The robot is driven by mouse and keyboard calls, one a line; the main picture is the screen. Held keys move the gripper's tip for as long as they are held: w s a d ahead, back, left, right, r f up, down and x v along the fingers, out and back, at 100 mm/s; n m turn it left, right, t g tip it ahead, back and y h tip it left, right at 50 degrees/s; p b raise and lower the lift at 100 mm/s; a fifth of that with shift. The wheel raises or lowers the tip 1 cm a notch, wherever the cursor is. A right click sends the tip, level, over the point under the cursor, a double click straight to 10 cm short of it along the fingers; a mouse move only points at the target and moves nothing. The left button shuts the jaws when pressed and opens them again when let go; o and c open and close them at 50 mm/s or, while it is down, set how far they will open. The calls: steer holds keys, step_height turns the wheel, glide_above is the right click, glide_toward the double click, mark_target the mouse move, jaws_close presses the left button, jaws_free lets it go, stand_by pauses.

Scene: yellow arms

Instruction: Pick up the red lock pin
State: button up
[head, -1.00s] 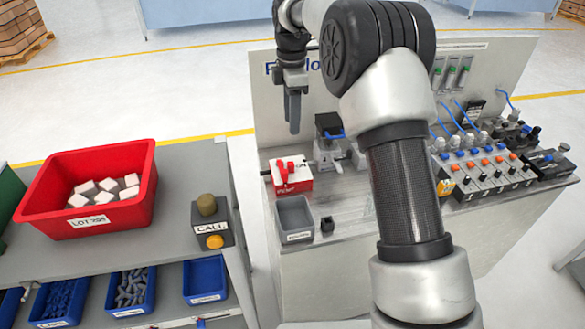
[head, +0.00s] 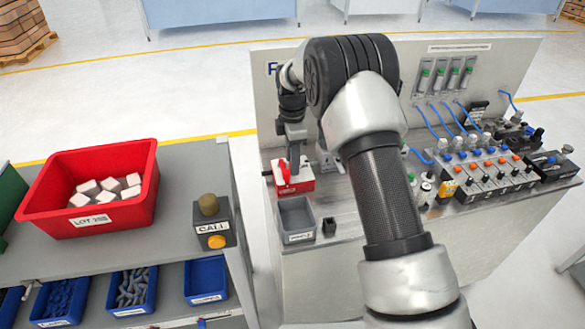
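The red lock pin (head: 284,171) stands on a small red and white block (head: 294,187) at the left end of the grey workbench. My gripper (head: 294,165) points down right at the pin, its fingers beside or around the pin's right part. From this view I cannot tell whether the fingers touch the pin or how far apart they are. The fingers hide part of the pin and of the block's top.
A grey open bin (head: 297,220) and a small black block (head: 329,227) lie in front of the red block. A valve bank (head: 485,170) with blue hoses fills the bench's right. The back panel (head: 268,105) rises behind. A call box (head: 213,226) and red crate (head: 95,190) stand left.

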steer(key=shift+f, duration=0.55)
jaws_close()
step_height(320, 180, up, 10)
